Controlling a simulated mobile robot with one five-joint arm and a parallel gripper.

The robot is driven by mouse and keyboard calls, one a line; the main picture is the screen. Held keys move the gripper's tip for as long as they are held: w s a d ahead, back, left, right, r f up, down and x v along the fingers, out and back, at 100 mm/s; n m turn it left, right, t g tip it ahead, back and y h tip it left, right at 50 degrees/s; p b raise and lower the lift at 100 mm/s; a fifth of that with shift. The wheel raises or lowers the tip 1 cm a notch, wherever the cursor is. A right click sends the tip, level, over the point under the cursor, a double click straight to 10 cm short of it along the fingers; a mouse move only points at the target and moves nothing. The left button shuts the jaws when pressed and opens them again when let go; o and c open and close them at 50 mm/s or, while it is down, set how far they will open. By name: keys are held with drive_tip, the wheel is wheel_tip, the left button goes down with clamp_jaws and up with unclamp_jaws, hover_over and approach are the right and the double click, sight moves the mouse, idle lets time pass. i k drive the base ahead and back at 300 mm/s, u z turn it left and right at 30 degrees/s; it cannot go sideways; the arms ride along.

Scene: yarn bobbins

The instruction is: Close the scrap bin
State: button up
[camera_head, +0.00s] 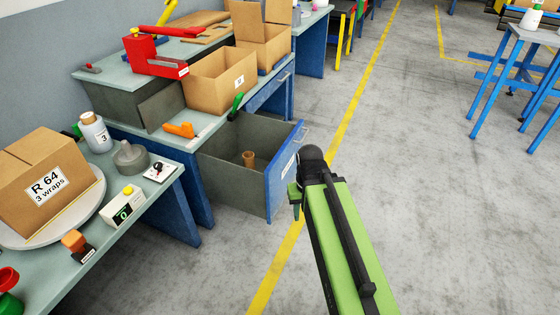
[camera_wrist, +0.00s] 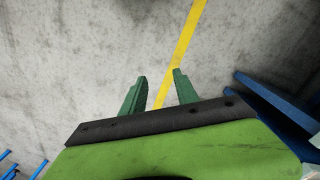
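The scrap bin looks to be the deep drawer with a blue front (camera_head: 284,178) under the workbench. It is pulled well out. Its label is too small to read, and a bar handle shows at its top right. A brown bobbin (camera_head: 249,159) stands inside it. My gripper (camera_head: 295,197) is just to the right of the blue front in the head view, mostly hidden by my green arm; I cannot tell whether it touches. In the wrist view my gripper (camera_wrist: 160,74) has its two green fingers apart, with only floor between them. A blue edge (camera_wrist: 275,105) shows at right there.
A closed blue drawer (camera_head: 270,92) is behind the open one. A bench with a cardboard box (camera_head: 45,185) on a turntable stands at left. Blue-legged stands (camera_head: 495,85) are at far right. The grey floor (camera_head: 430,200) on the right is clear, crossed by yellow lines.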

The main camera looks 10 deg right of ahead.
sight(275, 145)
drive_tip(key=i, duration=0.15)
drive_tip(key=z, duration=0.1)
drive_tip(key=k, duration=0.7)
drive_tip(key=u, duration=0.1)
drive_tip(key=i, duration=0.75)
drive_tip(key=u, duration=0.7)
drive_tip(key=i, duration=0.75)
drive_tip(key=u, duration=0.65)
